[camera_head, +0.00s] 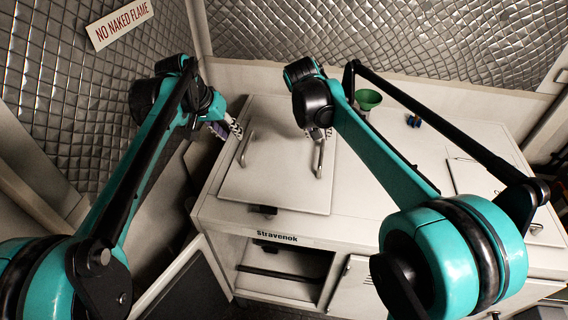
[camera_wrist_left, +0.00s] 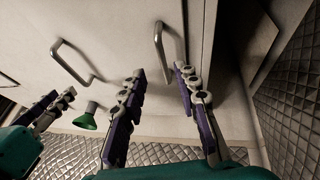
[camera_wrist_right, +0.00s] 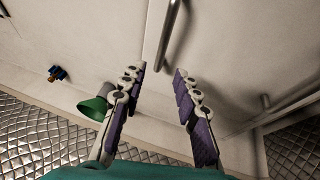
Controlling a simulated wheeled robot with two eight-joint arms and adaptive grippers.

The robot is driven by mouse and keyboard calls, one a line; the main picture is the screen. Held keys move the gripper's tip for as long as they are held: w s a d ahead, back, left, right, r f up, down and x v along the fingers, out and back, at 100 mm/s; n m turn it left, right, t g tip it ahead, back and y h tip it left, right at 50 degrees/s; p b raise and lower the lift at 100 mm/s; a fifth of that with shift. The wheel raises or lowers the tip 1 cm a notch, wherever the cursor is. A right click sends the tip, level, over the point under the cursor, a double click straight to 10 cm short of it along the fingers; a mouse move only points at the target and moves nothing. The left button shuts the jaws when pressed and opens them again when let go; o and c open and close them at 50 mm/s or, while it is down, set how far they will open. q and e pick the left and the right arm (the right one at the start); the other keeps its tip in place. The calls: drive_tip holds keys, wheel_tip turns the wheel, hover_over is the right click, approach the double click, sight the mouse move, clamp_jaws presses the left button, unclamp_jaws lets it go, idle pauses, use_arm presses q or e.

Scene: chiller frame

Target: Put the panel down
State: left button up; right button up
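The pale square panel (camera_head: 275,176) lies on the cabinet top and carries two bar handles. Its left handle (camera_head: 246,148) also shows in the left wrist view (camera_wrist_left: 172,52). Its right handle (camera_head: 319,158) also shows in the right wrist view (camera_wrist_right: 170,38). My left gripper (camera_head: 231,129) is open beside the left handle. In the left wrist view the handle lies just beyond the parted purple-padded fingers (camera_wrist_left: 161,72). My right gripper (camera_head: 319,134) is open near the right handle, partly hidden by its wrist. In the right wrist view its parted fingers (camera_wrist_right: 159,70) hold nothing.
The white cabinet (camera_head: 218,212) labelled "Stravenok" has an open bay (camera_head: 283,270) below. A green funnel-like thing (camera_head: 368,98) and a small blue object (camera_head: 413,120) stand on its top at the right. Quilted walls (camera_head: 400,40) close off the back.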

drive_tip(key=v, duration=0.2)
drive_tip(key=shift+s+a+r, duration=0.1)
drive_tip(key=shift+r, duration=0.15)
use_arm(q)
drive_tip(key=w+a+p, duration=0.1)
drive_tip(key=a, duration=0.4)
drive_tip(key=shift+w+a, duration=0.3)
drive_tip(key=shift+a, duration=0.1)
use_arm(e)
drive_tip(key=shift+r, duration=0.45)
